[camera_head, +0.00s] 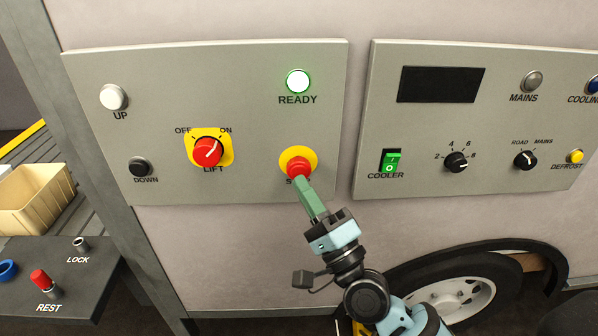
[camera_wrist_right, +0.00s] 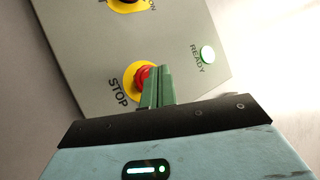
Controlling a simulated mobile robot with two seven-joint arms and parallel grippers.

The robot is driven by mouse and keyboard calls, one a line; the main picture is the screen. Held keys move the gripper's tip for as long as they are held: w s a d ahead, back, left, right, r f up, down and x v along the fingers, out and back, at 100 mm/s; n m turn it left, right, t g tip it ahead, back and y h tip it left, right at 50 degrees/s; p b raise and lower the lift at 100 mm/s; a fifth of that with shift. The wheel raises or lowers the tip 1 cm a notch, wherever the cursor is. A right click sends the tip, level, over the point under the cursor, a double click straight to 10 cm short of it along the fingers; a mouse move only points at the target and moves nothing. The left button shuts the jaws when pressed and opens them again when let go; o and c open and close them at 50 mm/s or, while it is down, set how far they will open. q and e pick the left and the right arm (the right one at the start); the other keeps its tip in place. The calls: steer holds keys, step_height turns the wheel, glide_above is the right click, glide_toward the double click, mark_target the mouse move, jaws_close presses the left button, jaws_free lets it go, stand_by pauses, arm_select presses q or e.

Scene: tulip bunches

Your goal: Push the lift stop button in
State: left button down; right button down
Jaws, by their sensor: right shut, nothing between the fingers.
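The stop button (camera_head: 297,166) is a red mushroom head on a yellow disc, low on the right side of the left grey panel. It also shows in the right wrist view (camera_wrist_right: 143,76), beside the word STOP. My right gripper (camera_head: 301,182) is shut and empty. Its green fingertips are at the lower edge of the red head and cover part of the STOP label in the head view. In the right wrist view the fingers (camera_wrist_right: 158,84) overlap the button's right side. I cannot tell whether they touch it, or whether it is pressed in. My left gripper is not in view.
On the same panel are a lit green READY lamp (camera_head: 298,81), a red LIFT switch (camera_head: 207,151) turned toward ON, and UP (camera_head: 113,97) and DOWN (camera_head: 140,167) buttons. The cooler panel (camera_head: 365,120) is to the right. A dark console (camera_head: 75,280) and crate (camera_head: 35,196) stand lower left.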

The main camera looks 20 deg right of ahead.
steer(key=shift+w, duration=0.2)
stand_by(0.4)
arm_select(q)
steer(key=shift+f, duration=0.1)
arm_select(e)
steer(key=shift+w+d, duration=0.1)
steer(key=shift+w, duration=0.15)
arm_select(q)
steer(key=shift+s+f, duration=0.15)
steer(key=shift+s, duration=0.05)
arm_select(e)
steer(key=shift+w+d, duration=0.15)
steer(key=shift+w, duration=0.25)
stand_by(0.4)
steer(key=shift+s, duration=0.15)
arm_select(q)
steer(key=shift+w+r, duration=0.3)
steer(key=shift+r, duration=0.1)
arm_select(e)
steer(key=shift+s+a, duration=0.25)
steer(key=shift+s, duration=0.45)
